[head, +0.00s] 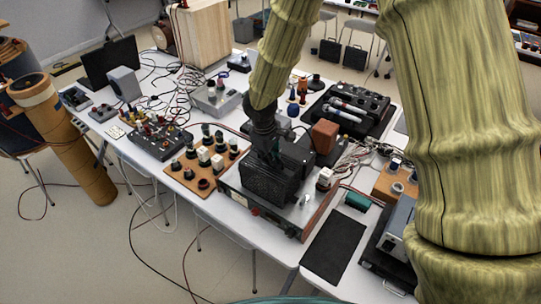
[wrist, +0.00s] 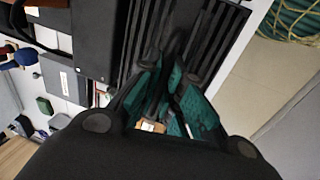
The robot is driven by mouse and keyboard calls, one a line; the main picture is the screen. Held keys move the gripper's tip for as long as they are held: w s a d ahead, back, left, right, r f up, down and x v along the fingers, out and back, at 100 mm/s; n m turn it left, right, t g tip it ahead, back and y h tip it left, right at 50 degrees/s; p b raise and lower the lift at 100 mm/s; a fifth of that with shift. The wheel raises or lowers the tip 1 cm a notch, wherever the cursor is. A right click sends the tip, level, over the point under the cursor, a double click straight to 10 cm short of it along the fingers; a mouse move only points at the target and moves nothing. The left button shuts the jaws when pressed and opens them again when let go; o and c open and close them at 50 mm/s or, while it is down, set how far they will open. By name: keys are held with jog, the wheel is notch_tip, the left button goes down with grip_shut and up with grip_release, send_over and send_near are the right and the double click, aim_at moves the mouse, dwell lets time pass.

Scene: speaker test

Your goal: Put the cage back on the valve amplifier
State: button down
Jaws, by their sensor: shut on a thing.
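The cage (head: 268,184) is a black box with slatted walls. In the head view it is at the valve amplifier (head: 240,201), a low brown and grey chassis, over its front left part. I cannot tell whether the cage rests on the chassis or hangs just above it. My gripper (head: 268,150) comes down from above and is shut on the cage. In the wrist view the teal-padded fingers (wrist: 168,98) meet at the edge of the dark slats (wrist: 215,35). The cage and gripper hide much of the amplifier's top.
A wooden board (head: 205,186) with several valves and sockets lies left of the amplifier. A brown block (head: 324,136) stands behind it. A bare black mat (head: 334,246) and a small green box (head: 357,201) lie to the right. Cables and equipment crowd the white table.

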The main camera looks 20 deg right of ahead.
jog(key=shift+f, duration=0.15)
jog(key=c, duration=1.5)
grip_release()
notch_tip(320, 180, up, 12)
jog(key=s+a, duration=0.1)
jog(key=shift+s+a, duration=0.2)
jog(key=shift+a, duration=0.2)
jog(key=shift+f, duration=0.15)
